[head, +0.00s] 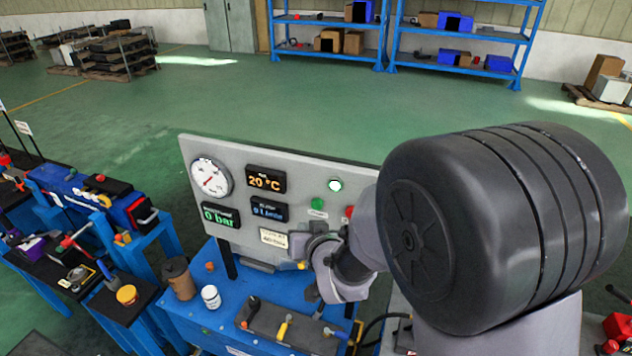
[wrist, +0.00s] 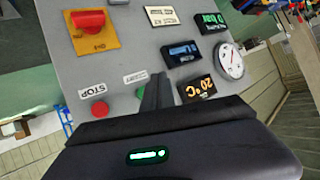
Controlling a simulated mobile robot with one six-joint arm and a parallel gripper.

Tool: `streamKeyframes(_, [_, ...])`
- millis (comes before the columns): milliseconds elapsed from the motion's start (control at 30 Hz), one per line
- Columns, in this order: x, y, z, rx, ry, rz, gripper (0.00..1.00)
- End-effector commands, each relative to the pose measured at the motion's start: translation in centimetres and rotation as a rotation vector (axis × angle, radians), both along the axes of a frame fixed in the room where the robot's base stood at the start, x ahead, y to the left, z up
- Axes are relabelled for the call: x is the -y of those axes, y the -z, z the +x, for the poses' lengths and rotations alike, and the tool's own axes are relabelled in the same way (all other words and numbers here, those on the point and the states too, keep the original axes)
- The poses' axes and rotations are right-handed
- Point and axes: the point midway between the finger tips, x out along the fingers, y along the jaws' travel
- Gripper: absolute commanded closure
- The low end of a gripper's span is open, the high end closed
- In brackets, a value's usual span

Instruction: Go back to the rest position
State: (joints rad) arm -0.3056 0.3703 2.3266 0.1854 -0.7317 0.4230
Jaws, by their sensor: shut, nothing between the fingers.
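My gripper (wrist: 157,88) shows in the wrist view as dark fingers pressed together, empty, in front of the control panel. In this view the panel (wrist: 135,55) appears upside down. Near the fingertips are a green button (wrist: 141,93) and a red stop button (wrist: 100,110); I cannot tell whether the fingers touch the panel. In the head view my arm covers the right part of the grey panel (head: 240,160), and the fingers are not clearly visible there.
A red knob on a yellow plate (wrist: 100,40) sits on the panel. The blue bench (head: 215,325) below holds a brown cup (head: 179,278), a white jar (head: 211,297) and a grey block with tools (head: 285,325). Another cluttered stand is at left. Floor behind the panel is clear.

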Motion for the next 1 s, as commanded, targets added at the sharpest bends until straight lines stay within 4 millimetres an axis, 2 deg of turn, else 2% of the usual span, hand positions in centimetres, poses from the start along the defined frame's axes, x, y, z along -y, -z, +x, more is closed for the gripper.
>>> streamKeyframes(67, [0.2, 0.0, 0.0, -0.002, 0.005, 0.0, 1.0])
streamKeyframes(133, [1.6, 0.3, -0.6, -0.028, 0.036, 0.003, 1.0])
streamKeyframes(167, [2.7, 0.6, -1.3, -0.051, 0.062, 0.004, 1.0])
streamKeyframes(233, [6.1, 1.4, -4.1, -0.133, 0.134, 0.012, 1.0])
streamKeyframes(267, [7.6, 1.9, -6.0, -0.176, 0.165, 0.018, 1.0])
streamKeyframes(300, [9.3, 2.7, -8.8, -0.237, 0.204, 0.03, 1.0])
streamKeyframes(367, [11.2, 4.1, -13.6, -0.33, 0.249, 0.053, 1.0])
streamKeyframes(400, [12.0, 5.1, -16.8, -0.388, 0.271, 0.072, 1.0])
streamKeyframes(500, [12.8, 7.3, -23.5, -0.503, 0.303, 0.118, 1.0])
streamKeyframes(600, [12.7, 8.3, -27.4, -0.569, 0.312, 0.151, 1.0])
streamKeyframes(700, [12.5, 8.4, -28.9, -0.599, 0.314, 0.164, 1.0])
streamKeyframes(1000, [12.4, 8.1, -29.0, -0.602, 0.314, 0.166, 1.0])
